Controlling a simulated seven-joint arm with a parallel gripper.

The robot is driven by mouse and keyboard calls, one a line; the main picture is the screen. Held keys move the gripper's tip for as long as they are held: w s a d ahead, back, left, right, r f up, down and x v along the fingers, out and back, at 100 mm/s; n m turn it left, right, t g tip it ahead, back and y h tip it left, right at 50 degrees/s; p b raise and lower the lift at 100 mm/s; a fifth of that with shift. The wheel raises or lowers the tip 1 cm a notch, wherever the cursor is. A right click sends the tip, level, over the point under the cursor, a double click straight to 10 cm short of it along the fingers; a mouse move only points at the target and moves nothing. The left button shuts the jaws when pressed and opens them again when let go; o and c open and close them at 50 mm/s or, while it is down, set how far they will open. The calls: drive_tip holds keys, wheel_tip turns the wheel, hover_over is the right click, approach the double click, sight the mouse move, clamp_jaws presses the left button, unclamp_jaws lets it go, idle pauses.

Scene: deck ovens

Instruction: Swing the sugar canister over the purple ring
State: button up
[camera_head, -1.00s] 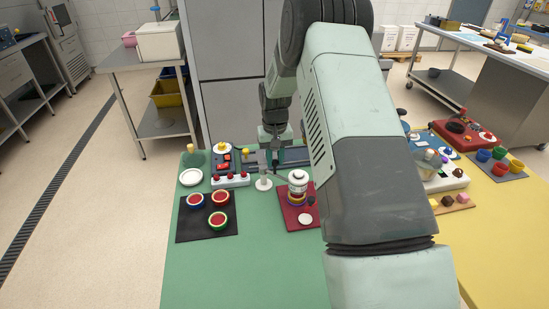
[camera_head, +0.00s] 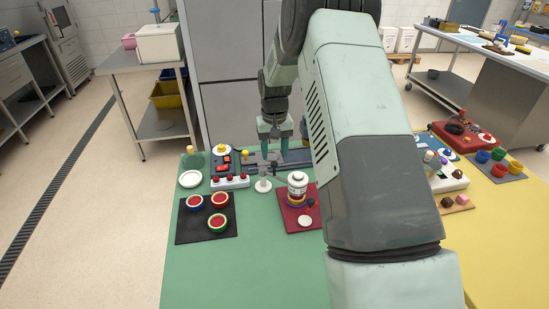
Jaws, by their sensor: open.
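A white canister (camera_head: 297,180) with dark bands, which looks like the sugar canister, stands upright above the red mat (camera_head: 289,222). Yellow and purple bands (camera_head: 296,203) show right under it; I cannot tell whether the purple one is a separate ring. A white post (camera_head: 263,185) on a round base stands just left of the canister, with a thin arm near its top. My gripper (camera_head: 274,158) points down behind the post and canister, fingers apart, with nothing visible between them. It appears clear of the canister.
A black mat (camera_head: 183,232) with three red-filled cups lies at left. A row of red buttons (camera_head: 230,181) and a white plate (camera_head: 190,179) are behind it. A small white disc (camera_head: 305,220) lies on the red mat. The green table front is clear. My arm hides the table's middle right.

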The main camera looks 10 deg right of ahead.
wheel_tip(320, 180, up, 7)
idle(0.3)
drive_tip(key=shift+r, duration=0.1)
drive_tip(key=s+a+r+t, duration=0.1)
drive_tip(key=s+r+t, duration=0.2)
drive_tip(key=s+r, duration=1.5)
drive_tip(key=s+r+t, duration=0.1)
drive_tip(key=s, duration=0.8)
drive_tip(key=s+r+t, duration=0.1)
drive_tip(key=s+r, duration=0.1)
drive_tip(key=s, duration=0.8)
drive_tip(key=shift+a+r+t, duration=0.2)
drive_tip(key=shift+r+t, duration=0.1)
